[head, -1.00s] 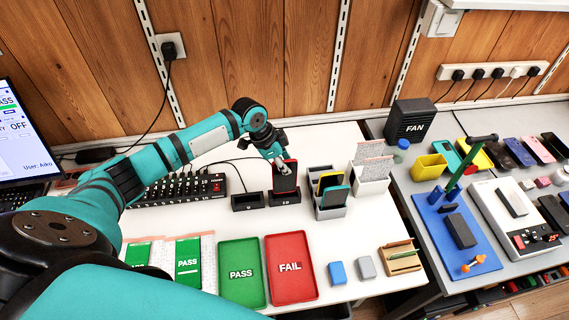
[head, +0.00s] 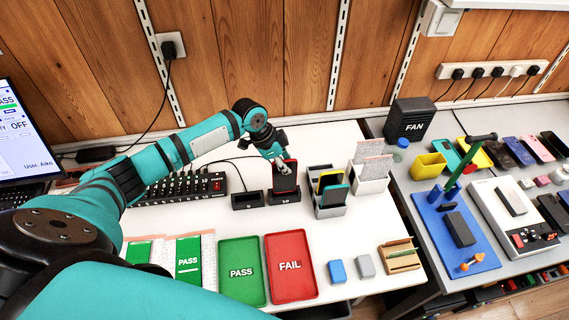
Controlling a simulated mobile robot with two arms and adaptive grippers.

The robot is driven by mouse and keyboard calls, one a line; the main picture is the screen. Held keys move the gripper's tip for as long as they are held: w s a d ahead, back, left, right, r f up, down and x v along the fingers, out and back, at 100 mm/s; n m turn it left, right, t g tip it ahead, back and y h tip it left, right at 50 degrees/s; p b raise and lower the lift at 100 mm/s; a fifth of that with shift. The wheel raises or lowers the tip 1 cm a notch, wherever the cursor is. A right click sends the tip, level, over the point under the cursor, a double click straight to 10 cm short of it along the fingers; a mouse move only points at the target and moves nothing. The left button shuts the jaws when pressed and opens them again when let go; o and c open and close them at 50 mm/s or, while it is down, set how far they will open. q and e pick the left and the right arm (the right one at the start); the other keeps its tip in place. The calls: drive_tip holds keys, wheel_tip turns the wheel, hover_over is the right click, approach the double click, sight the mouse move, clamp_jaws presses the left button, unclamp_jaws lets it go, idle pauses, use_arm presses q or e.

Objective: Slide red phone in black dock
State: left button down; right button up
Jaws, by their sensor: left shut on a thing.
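The red phone (head: 287,180) stands upright in the head view, its dark screen facing me and a red edge showing. Its lower end is at the black dock (head: 284,198), the right one of two small black docks; I cannot tell how deep it sits. My left gripper (head: 279,163) is shut on the phone near its upper left edge and hides part of it. My right gripper is not in view.
A second black dock (head: 247,201) stands empty just left. A grey holder (head: 331,204) with several phones is close on the right. The green PASS tray (head: 242,272) and red FAIL tray (head: 291,267) lie in front. A black power strip (head: 185,188) is at left.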

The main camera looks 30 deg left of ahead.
use_arm(q)
drive_tip(key=shift+f, duration=0.5)
drive_tip(key=shift+f, duration=0.15)
drive_tip(key=shift+f+b, duration=0.4)
drive_tip(key=shift+f, duration=0.1)
drive_tip(key=shift+f, duration=0.15)
idle(0.5)
drive_tip(key=shift+f+b, duration=0.3)
drive_tip(key=shift+f, duration=0.25)
drive_tip(key=c, duration=1.3)
unclamp_jaws()
drive_tip(key=shift+o, duration=0.2)
